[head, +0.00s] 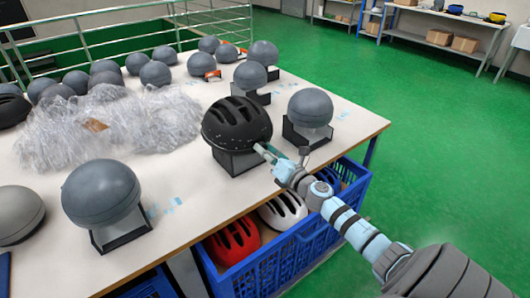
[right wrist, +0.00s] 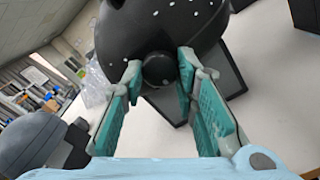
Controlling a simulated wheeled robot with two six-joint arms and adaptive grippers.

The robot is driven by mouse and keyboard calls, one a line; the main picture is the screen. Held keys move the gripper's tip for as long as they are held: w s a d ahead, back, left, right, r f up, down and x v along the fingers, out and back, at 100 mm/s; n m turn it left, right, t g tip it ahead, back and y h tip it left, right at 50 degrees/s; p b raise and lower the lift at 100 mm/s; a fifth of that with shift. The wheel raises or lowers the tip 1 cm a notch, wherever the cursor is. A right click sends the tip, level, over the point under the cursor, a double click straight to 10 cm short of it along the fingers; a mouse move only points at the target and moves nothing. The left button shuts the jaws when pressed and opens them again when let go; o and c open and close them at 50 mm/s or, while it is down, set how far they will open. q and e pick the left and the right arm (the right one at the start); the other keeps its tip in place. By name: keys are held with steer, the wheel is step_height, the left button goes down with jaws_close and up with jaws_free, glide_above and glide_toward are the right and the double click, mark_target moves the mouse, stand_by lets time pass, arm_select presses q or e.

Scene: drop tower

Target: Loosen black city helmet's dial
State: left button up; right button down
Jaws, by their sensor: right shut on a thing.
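The black city helmet (head: 236,120) sits upright on a dark stand (head: 237,162) near the table's right edge. In the right wrist view the helmet's shell (right wrist: 150,30), with small white specks, fills the top. Its round black dial (right wrist: 158,69) lies between the two teal finger pads. My right gripper (head: 270,152) reaches in from the right to the helmet's lower rim. In the wrist view the gripper (right wrist: 160,72) is shut on the dial, one finger on each side. The dial is hidden in the head view. My left gripper is not in view.
Grey headforms (head: 310,108) stand beside and behind the helmet; another (head: 101,192) is at front left. Crumpled clear plastic (head: 95,128) covers the table's left part. A blue crate (head: 292,252) holding red and white helmets stands below the near edge. The floor to the right is clear.

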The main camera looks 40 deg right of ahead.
stand_by(0.3)
steer(key=c, duration=1.2)
jaws_free()
steer(key=shift+c, duration=0.2)
